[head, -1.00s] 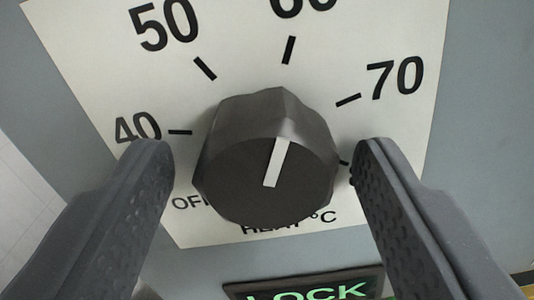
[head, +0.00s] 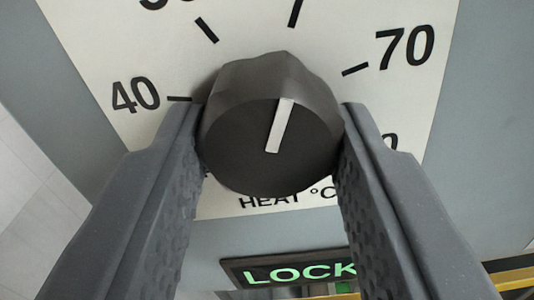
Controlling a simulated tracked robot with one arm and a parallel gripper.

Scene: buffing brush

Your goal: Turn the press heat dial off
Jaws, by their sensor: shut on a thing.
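The heat dial (head: 240,150) is a dark grey faceted knob in the middle of the head view. Its white pointer line (head: 280,125) points up and slightly right, toward the mark between 50 and 70. The white scale plate (head: 270,50) behind it shows 40, 70 and the words HEAT °C. The OFF label at the lower left is hidden behind my left finger. My gripper (head: 270,150) is shut on the dial, one textured finger at each side of it.
A dark sign with green letters LOCK (head: 298,272) sits below the dial. The grey press panel (head: 490,130) surrounds the plate. A yellow edge (head: 515,280) shows at the lower right, and pale tiles (head: 30,190) at the left.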

